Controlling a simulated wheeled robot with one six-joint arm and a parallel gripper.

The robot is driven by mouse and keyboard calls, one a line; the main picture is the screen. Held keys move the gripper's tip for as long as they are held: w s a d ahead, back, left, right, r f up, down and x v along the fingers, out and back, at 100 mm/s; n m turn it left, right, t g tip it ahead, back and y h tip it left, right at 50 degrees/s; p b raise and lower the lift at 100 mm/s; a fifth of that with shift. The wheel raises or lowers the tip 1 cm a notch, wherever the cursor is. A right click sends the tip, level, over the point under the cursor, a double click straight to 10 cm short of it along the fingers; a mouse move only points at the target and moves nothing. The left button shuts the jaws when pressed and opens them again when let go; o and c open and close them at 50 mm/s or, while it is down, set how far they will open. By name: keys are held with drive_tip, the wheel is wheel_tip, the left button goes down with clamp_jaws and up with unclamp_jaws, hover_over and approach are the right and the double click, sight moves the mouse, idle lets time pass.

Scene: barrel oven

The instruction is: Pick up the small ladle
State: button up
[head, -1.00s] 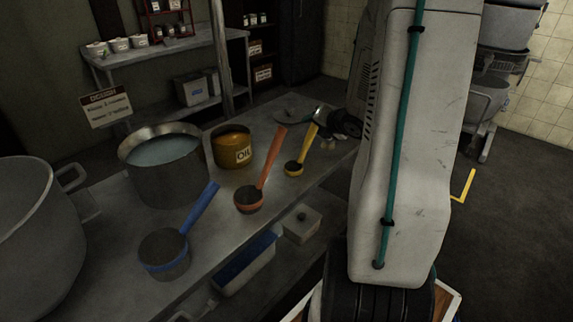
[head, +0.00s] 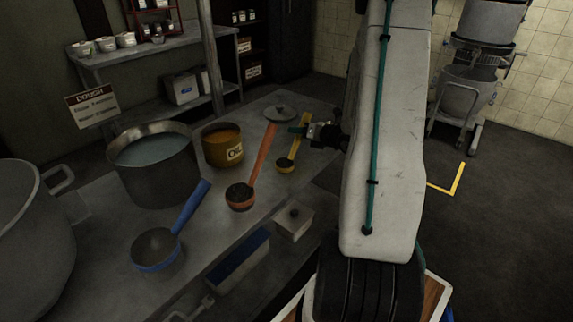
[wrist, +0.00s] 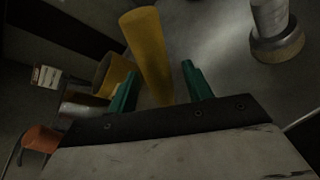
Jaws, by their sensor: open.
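The small ladle is the yellow one (head: 285,168), the smallest of three on the steel table (head: 105,215). Its cup rests on the table and its handle slants up to the right. My gripper (head: 298,129) is at the upper part of this handle, coming from the right. In the wrist view the yellow handle (wrist: 148,45) stands up between the two teal fingers of my open gripper (wrist: 160,76). It lies nearer the left finger; whether either finger touches it I cannot tell.
An orange ladle (head: 240,197) and a blue ladle (head: 155,250) lie to the left. An oil pot (head: 222,152) and a large water pot (head: 155,175) stand behind them. A round lid (head: 281,113) lies just beyond my gripper. Floor at the right is open.

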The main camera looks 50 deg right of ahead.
drive_tip(key=shift+w+f, duration=0.1)
drive_tip(key=shift+w, duration=0.2)
clamp_jaws()
